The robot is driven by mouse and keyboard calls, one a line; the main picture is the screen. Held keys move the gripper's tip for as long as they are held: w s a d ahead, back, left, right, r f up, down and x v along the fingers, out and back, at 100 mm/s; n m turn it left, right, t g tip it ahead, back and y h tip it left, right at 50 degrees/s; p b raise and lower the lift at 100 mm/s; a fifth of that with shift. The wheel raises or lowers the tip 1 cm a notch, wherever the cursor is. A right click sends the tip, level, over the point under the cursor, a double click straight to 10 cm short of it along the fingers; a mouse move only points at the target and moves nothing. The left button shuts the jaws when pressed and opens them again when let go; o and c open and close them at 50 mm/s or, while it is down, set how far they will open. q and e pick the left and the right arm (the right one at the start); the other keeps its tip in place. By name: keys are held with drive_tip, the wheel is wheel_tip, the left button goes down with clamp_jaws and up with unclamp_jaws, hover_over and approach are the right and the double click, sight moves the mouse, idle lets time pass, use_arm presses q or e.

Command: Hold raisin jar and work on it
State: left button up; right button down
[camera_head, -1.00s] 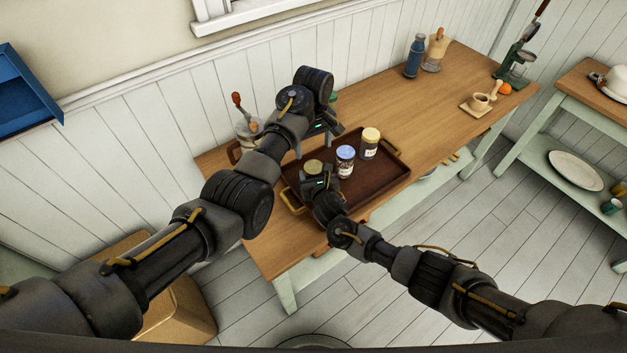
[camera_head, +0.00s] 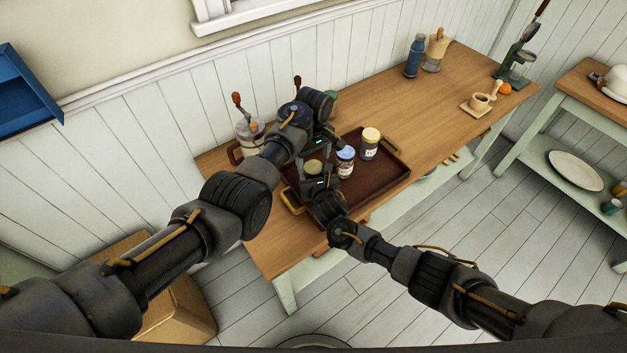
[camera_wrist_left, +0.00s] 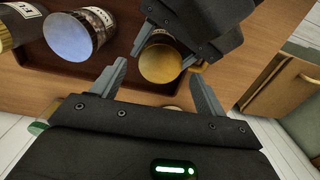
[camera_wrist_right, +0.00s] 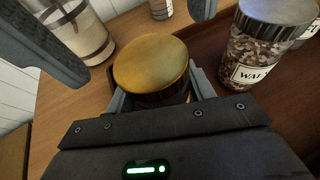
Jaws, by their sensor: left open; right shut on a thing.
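A jar with a gold lid (camera_head: 313,166) stands at the left part of the brown tray (camera_head: 378,182); its label is hidden, so I cannot read whether it says raisins. My right gripper (camera_head: 318,184) is shut on this jar, with a finger on either side below the lid (camera_wrist_right: 152,62) in the right wrist view. My left gripper (camera_head: 320,150) is open above the jar. In the left wrist view its fingers (camera_wrist_left: 158,88) point at the gold lid (camera_wrist_left: 160,62), apart from it. The right gripper (camera_wrist_left: 195,28) shows just beyond.
A walnut jar (camera_head: 345,163) with a pale blue lid stands close right of the held jar; a yellow-lidded jar (camera_head: 369,145) is beyond it. A red-handled canister (camera_head: 250,132) stands behind left. The table's middle is clear.

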use_arm(q)
drive_tip(key=shift+f, duration=1.25)
drive_tip(key=c, duration=1)
drive_tip(key=m, duration=0.5)
drive_tip(key=shift+m, duration=0.4)
drive_tip(key=m, duration=0.7)
drive_tip(key=shift+d, duration=0.1)
drive_tip(key=o, duration=1.1)
